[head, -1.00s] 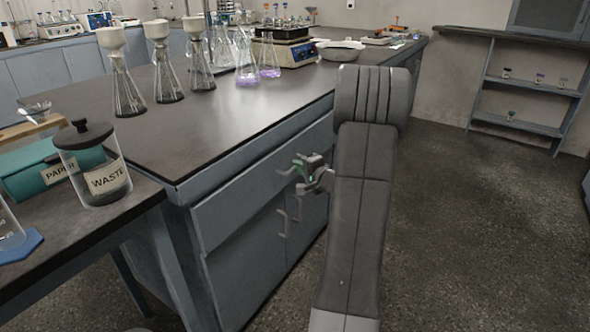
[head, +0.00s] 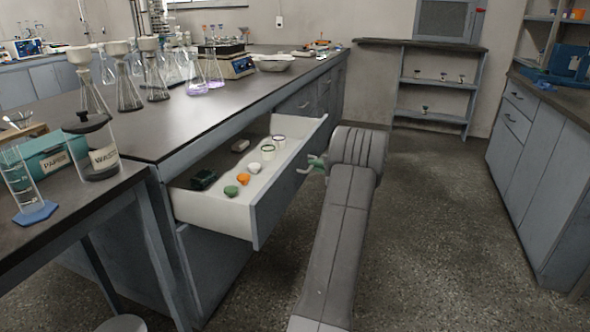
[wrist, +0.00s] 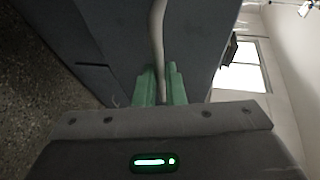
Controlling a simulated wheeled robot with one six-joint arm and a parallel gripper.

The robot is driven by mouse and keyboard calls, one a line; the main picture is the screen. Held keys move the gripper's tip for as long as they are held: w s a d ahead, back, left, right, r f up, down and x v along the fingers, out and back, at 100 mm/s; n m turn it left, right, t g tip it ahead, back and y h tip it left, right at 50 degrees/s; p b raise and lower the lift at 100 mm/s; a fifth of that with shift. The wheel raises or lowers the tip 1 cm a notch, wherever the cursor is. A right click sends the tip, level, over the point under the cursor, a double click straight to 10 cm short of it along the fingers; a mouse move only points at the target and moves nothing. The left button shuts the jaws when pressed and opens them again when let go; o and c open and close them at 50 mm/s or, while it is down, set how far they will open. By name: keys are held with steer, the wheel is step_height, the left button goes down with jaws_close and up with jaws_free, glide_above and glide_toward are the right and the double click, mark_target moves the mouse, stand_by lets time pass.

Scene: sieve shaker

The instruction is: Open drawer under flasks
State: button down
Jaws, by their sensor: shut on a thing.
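The drawer (head: 222,213) under the flasks is pulled far out of the bench, with its contents showing. Several flasks (head: 128,93) with pale funnels stand on the bench top above it. My gripper (head: 316,164) is at the drawer's front panel, partly hidden behind my arm in the head view. In the wrist view the green fingers of my gripper (wrist: 161,88) are shut on the drawer handle (wrist: 157,35), a pale curved bar running up between them.
In the drawer lie a green piece (head: 231,191), an orange piece (head: 243,178), a dark box (head: 203,179) and pale cups. A waste jar (head: 95,150) stands on the left table. The floor (head: 425,230) to the right is clear up to the right cabinets (head: 550,165).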

steer(key=s+d, duration=0.2)
steer(key=d, duration=0.4)
steer(key=shift+s+d, duration=0.15)
steer(key=shift+f, duration=0.1)
steer(key=c, duration=1.5)
jaws_free()
steer(key=p+v, duration=0.3)
steer(key=v, duration=1)
steer(key=shift+s+d+r, duration=0.25)
steer(key=shift+d, duration=0.05)
